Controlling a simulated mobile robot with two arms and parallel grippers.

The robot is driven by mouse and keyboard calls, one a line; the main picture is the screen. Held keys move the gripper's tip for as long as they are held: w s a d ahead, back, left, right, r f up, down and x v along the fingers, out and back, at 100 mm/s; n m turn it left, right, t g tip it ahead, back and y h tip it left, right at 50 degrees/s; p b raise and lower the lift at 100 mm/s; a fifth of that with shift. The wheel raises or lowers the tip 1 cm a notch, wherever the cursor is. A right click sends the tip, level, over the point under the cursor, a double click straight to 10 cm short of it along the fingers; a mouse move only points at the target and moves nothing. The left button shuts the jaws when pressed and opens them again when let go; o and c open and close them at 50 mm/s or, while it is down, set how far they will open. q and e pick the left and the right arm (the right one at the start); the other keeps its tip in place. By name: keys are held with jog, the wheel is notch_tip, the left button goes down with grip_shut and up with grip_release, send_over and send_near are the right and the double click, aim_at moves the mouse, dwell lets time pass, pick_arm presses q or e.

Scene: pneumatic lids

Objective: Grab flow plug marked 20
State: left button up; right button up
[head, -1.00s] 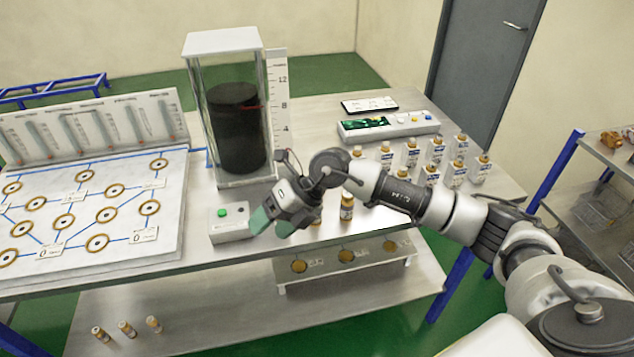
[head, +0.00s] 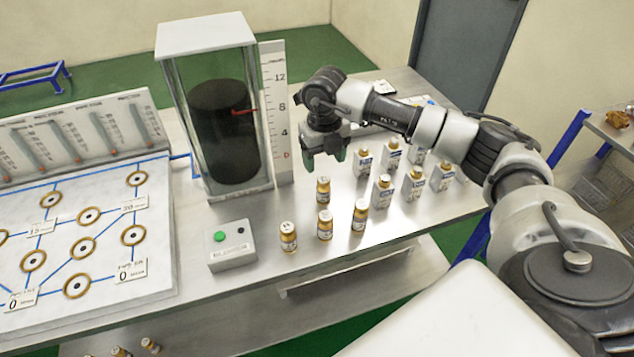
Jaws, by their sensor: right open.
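Several small brass-coloured plugs with pale tops stand upright on the metal table: a left one (head: 288,237), a middle front one (head: 325,226), a back one (head: 323,190) and a right one (head: 360,215). Their markings are too small to read, so I cannot tell which is marked 20. My right gripper (head: 325,162) is open and empty, fingers pointing down, above the table just behind the back plug. It touches no plug. My left gripper is out of view.
Several white-and-blue bottles (head: 384,190) with gold caps stand right of the plugs. A glass tank (head: 216,110) with a black cylinder and a scale stands at the left back. A grey button box (head: 231,246) and a ring-studded board (head: 60,240) lie left.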

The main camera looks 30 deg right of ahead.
aim_at(323, 188)
jog(key=f, duration=0.3)
jog(key=shift+s+f+p, duration=0.25)
jog(key=shift+s+p, duration=0.1)
jog(key=shift+f, duration=0.3)
jog(key=f, duration=0.1)
jog(key=f+p, duration=0.1)
jog(key=f, duration=0.1)
jog(key=f+p, duration=0.1)
jog(key=shift+a+f, duration=0.15)
jog(key=shift+a, duration=0.1)
jog(key=shift+f, duration=0.5)
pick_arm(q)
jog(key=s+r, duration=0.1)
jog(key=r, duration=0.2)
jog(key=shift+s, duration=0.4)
pick_arm(e)
jog(key=c, duration=0.5)
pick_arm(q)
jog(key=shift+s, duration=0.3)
pick_arm(e)
jog(key=c, duration=0.6)
